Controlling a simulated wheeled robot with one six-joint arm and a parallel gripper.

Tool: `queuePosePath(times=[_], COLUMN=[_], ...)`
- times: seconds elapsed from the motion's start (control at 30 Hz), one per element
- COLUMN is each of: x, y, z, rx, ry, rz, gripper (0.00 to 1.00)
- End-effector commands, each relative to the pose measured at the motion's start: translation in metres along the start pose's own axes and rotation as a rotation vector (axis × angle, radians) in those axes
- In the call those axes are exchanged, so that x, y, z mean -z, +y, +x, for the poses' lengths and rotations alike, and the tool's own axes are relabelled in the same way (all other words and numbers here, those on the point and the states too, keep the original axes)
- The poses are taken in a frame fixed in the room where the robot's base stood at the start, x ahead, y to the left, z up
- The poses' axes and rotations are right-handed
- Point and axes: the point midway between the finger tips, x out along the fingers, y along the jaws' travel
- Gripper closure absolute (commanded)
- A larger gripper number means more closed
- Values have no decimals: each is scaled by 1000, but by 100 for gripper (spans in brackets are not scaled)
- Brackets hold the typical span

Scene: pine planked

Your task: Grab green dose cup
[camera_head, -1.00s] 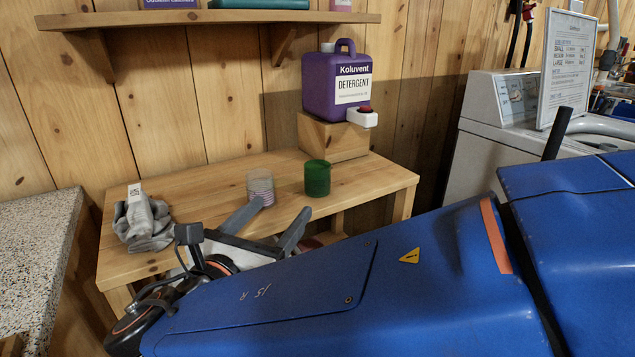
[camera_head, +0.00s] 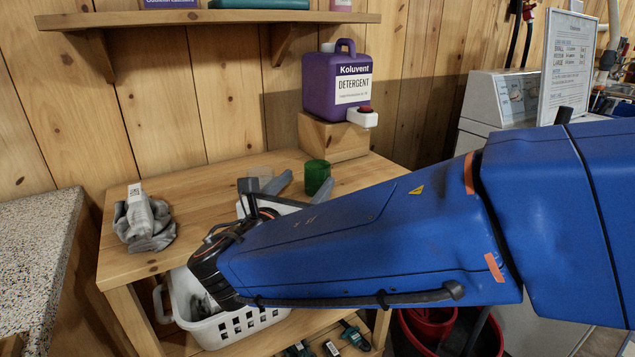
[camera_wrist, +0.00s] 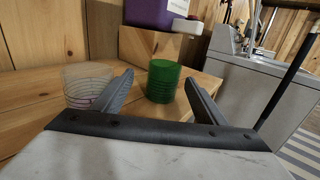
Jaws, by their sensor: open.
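The green dose cup (camera_head: 317,177) stands upright on the wooden table, in front of the wooden block that bears the detergent jug. In the wrist view the green cup (camera_wrist: 163,81) shows ahead of and between the two grey fingers. My gripper (camera_wrist: 158,95) is open and empty. In the head view my gripper (camera_head: 268,183) is low over the table, just left of the green cup. A clear dose cup (camera_wrist: 88,86) stands left of the left finger in the wrist view; the head view shows it (camera_head: 260,173) partly behind the finger.
A purple detergent jug (camera_head: 337,83) sits on a wooden block (camera_head: 333,138) at the table's back. A white basket (camera_head: 237,327) is below. A shelf (camera_head: 210,17) runs above.

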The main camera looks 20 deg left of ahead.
Motion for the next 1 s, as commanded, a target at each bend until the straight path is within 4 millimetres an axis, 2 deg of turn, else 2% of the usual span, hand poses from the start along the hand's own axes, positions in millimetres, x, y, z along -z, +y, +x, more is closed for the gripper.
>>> queuePosePath(times=[0.4,0.67,0.8,0.87,1.0], x=[0,0,0,0,0], y=[-8,-7,-7,-7,-7], z=[46,49,49,49,49], rx=[3,1,1,1,1], ry=[-1,0,0,0,0], rz=[0,0,0,0,0], gripper=[34,34,65,78,78])
